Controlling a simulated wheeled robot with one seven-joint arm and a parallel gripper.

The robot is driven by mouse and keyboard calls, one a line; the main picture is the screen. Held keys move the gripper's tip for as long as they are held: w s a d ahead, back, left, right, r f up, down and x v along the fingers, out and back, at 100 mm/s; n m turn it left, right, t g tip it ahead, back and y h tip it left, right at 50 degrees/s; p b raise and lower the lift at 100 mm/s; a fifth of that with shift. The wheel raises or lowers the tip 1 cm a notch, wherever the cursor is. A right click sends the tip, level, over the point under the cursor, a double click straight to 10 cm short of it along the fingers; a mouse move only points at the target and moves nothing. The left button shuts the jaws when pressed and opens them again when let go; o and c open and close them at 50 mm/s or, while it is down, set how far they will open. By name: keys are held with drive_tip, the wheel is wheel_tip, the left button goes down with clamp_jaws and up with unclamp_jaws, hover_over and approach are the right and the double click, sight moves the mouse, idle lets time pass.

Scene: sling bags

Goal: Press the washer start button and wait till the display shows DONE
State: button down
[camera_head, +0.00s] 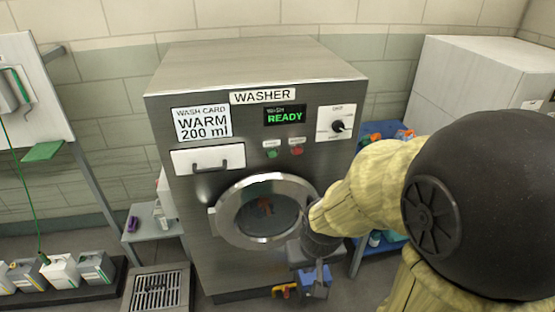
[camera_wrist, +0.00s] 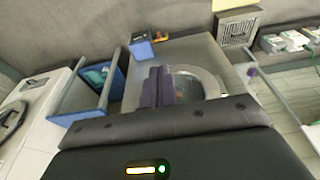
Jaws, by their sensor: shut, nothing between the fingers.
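The steel washer (camera_head: 330,190) stands in the middle of the head view under a "WASHER" label. Its display (camera_head: 285,115) reads READY in green. Below it sit a green button (camera_head: 271,154) and a red button (camera_head: 296,151); their small labels are too small to read. The round glass door (camera_head: 262,208) looks shut, with something reddish inside; it also shows in the wrist view (camera_wrist: 205,82). My gripper (camera_head: 318,272) is low, by the door's lower right, well below the buttons. Its dark fingers (camera_wrist: 157,88) are together and empty in the wrist view.
A dial (camera_head: 338,126) is right of the display, and a closed drawer (camera_head: 208,159) is left of the buttons. A wash card (camera_head: 202,122) reads "WARM 200 ml". A blue box (camera_head: 315,284) lies low near my gripper. A small side table (camera_head: 150,227) stands left.

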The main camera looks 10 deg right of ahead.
drive_tip(key=shift+w+f, duration=0.1)
drive_tip(key=w+a+f+m+t+y+b, duration=0.2)
drive_tip(key=w+a+f+m+t+b, duration=0.15)
drive_tip(key=w+a+f+m, duration=0.35)
drive_tip(key=w+a+f+m+t+y+b, duration=0.25)
drive_tip(key=w+a+f+m+b, duration=0.3)
drive_tip(key=w, duration=0.45)
drive_tip(key=w+d+r+m+t+b, duration=0.1)
drive_tip(key=w+r+m+t+b, duration=0.25)
drive_tip(key=w+m, duration=0.45)
drive_tip(key=d+r+m+t+h+b, duration=0.1)
drive_tip(key=d+r+m+t+h, duration=0.1)
drive_tip(key=d+m, duration=0.4)
drive_tip(key=w+d+r+m+t+h+b, duration=0.1)
drive_tip(key=d+r+m+t, duration=0.3)
drive_tip(key=m, duration=0.5)
wheel_tip(320, 180, up, 3)
drive_tip(key=shift+w+d+f+m+h, duration=0.15)
drive_tip(key=shift+w+d+m+h, duration=0.2)
drive_tip(key=shift+d+h, duration=0.5)
drive_tip(key=shift+s, duration=0.2)
